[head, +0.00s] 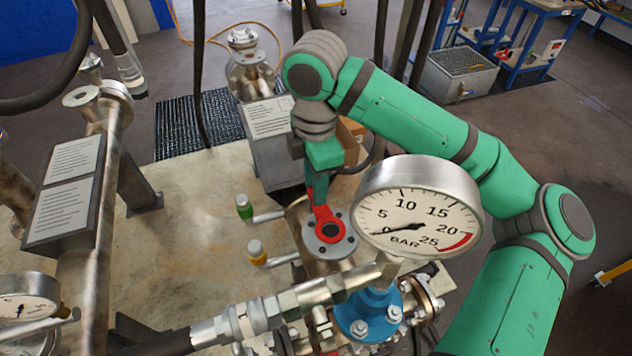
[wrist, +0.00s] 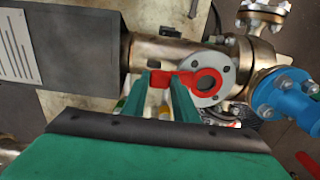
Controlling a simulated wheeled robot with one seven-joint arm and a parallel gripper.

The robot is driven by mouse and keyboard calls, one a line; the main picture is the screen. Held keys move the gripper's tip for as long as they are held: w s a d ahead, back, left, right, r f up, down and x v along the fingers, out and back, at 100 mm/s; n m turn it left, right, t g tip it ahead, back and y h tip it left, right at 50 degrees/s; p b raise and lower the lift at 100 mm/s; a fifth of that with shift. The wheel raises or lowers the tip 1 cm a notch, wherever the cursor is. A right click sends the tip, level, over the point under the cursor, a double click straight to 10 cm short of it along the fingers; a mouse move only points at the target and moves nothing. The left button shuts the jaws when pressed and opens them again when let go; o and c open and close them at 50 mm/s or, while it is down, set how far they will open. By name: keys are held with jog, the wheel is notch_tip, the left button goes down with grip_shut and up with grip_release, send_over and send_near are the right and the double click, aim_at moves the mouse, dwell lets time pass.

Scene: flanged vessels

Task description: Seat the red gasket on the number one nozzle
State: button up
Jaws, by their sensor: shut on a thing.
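The red gasket (head: 329,230) is a flat ring with a tab. My gripper (head: 318,203) is shut on the tab, which also shows between the two green fingers (wrist: 167,92) in the wrist view. The ring (wrist: 207,71) lies over the grey bolt-holed flange (head: 346,247) of an upward-facing nozzle. In the head view the ring looks roughly centred on the flange; in the wrist view it sits a little left of the flange's middle (wrist: 227,73). I cannot tell whether it touches the face. I can read no nozzle number.
A large pressure gauge (head: 418,208) stands close to the right of the flange. A blue flange (head: 368,312) with bolts is in front. A sloped label plate (head: 268,118) stands behind. Bare tabletop (head: 195,215) lies farther left.

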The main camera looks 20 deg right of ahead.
jog(key=shift+d, duration=0.1)
jog(key=shift+a+f, duration=0.2)
jog(key=shift+a, duration=0.05)
dwell(0.5)
jog(key=o, duration=1.5)
jog(key=shift+d, duration=0.1)
jog(key=shift+o, duration=0.2)
